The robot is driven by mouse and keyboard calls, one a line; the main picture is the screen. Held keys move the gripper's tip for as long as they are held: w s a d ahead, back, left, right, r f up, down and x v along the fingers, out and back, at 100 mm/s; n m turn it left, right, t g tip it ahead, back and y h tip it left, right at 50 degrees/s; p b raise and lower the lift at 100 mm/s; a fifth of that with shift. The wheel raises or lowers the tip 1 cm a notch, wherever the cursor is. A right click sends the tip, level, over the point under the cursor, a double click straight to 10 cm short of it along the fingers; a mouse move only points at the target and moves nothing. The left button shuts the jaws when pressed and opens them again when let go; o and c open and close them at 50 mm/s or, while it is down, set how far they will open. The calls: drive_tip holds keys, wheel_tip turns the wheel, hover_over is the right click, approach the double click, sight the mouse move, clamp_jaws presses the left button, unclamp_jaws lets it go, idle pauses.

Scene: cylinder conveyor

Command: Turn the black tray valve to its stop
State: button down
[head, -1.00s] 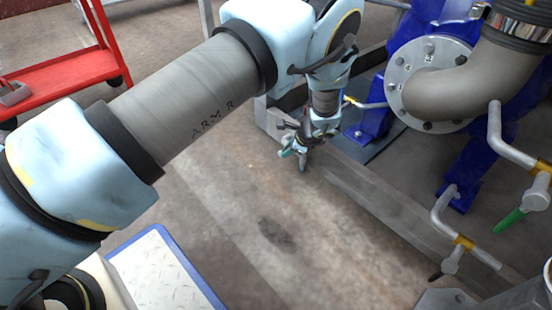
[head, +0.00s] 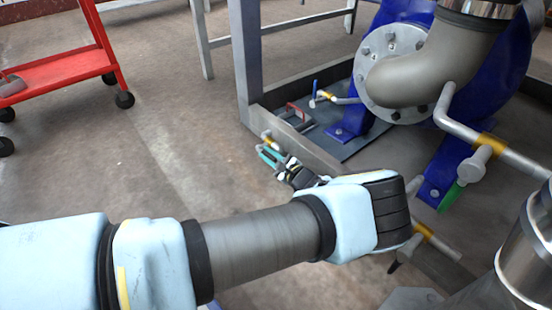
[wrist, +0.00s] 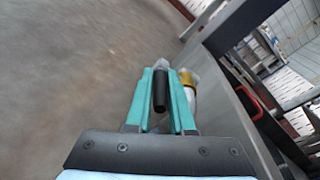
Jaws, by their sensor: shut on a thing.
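The black tray valve shows in the wrist view as a short black handle (wrist: 160,92) on a grey body with a yellow fitting (wrist: 186,77) beside it. My gripper (wrist: 161,90) is shut on the black handle, with one teal finger on each side. In the head view, my gripper (head: 269,156) is low at the outer side of the grey rail. The valve's yellow band (head: 269,140) shows just above the fingers there. The handle itself is hidden in the head view.
A green-handled valve (head: 450,195) and another dark-handled valve (head: 393,266) are on pipes at the right. A grey frame rail (head: 310,150) runs beside my gripper. A grey flanged elbow pipe (head: 410,75) stands behind. A red cart (head: 65,70) is at left; open floor lies between.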

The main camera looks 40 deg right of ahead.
drive_tip(key=shift+f+t+b, duration=0.3)
drive_tip(key=shift+t+b, duration=0.25)
drive_tip(key=shift+t, duration=0.05)
drive_tip(key=shift+w, duration=0.1)
drive_tip(key=c, duration=0.8)
unclamp_jaws()
